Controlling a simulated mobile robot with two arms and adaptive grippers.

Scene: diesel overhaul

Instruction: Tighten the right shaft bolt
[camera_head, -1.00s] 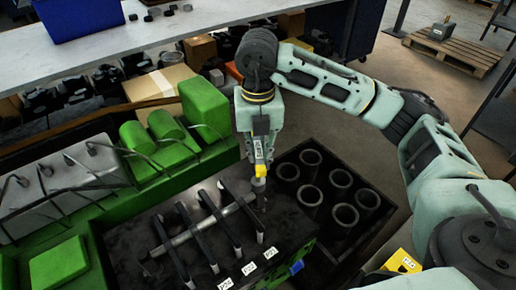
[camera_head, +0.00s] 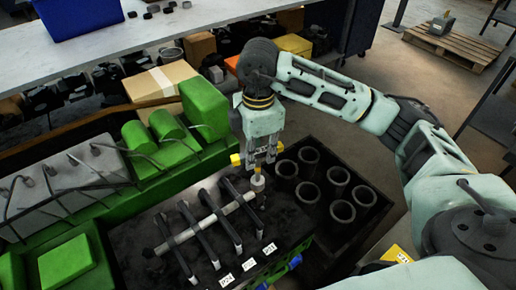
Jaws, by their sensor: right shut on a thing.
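The grey shaft (camera_head: 208,222) lies across the dark top of the engine block, with several dark bars crossing it. My right gripper (camera_head: 261,160) points down above the shaft's right end and is shut on a tool with yellow ends (camera_head: 236,159). The tool's metal socket (camera_head: 258,183) points down at the shaft's right end. The right shaft bolt is hidden under or behind the socket, and I cannot tell whether they touch. My left gripper is not in view.
A black tray (camera_head: 325,237) with several upright cylinder sleeves (camera_head: 309,193) stands right of the block. Green engine parts (camera_head: 205,110) rise behind and left. A grey bench (camera_head: 200,35) with a blue bin (camera_head: 80,15) spans the back.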

